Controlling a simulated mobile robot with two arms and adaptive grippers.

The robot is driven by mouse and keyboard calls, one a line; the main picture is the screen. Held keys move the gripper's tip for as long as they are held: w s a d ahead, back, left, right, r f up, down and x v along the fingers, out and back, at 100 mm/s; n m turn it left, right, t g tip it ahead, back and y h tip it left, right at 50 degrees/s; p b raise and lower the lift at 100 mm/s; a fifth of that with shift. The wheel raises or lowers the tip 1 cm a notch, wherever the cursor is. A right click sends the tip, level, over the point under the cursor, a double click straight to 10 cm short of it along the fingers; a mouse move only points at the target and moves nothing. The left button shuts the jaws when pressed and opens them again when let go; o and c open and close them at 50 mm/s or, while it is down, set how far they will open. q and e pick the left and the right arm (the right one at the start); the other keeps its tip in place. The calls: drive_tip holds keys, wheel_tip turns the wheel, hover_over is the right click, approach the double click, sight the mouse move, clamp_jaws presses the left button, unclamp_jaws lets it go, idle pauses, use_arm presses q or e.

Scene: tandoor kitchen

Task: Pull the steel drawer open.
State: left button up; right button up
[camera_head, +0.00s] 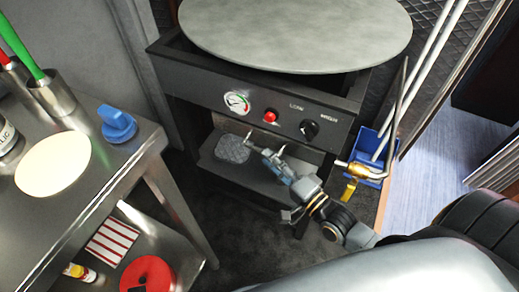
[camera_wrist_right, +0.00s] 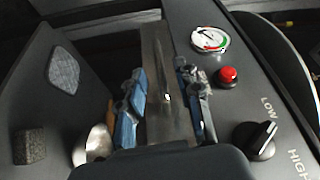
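My right gripper (camera_head: 265,146) is in front of the dark griddle stand, just below its control panel (camera_head: 240,100). In the right wrist view its two blue-padded fingers (camera_wrist_right: 161,75) are apart, with nothing held between them. A narrow brownish steel strip (camera_wrist_right: 167,110) shows in the gap between the fingers; it may be the steel drawer's face, but its handle cannot be made out clearly. In the head view the gripper and shadow obscure the space below the panel, so I cannot tell how far any drawer is open. My left gripper is out of view.
The panel carries a gauge (camera_head: 237,102), a red button (camera_head: 270,115) and a black knob (camera_head: 309,129). A grey pad (camera_head: 232,149) lies on the dark low shelf. A steel table (camera_head: 110,178) stands left; a blue bin (camera_head: 368,155) stands right, beside a bent pipe (camera_head: 395,110).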

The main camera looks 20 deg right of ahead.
sight(259, 149)
drive_tip(key=x, duration=0.4)
drive_tip(key=shift+w+a, duration=0.2)
drive_tip(key=shift+w, duration=0.2)
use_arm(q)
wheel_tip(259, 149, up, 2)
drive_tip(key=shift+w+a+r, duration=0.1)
use_arm(e)
clamp_jaws()
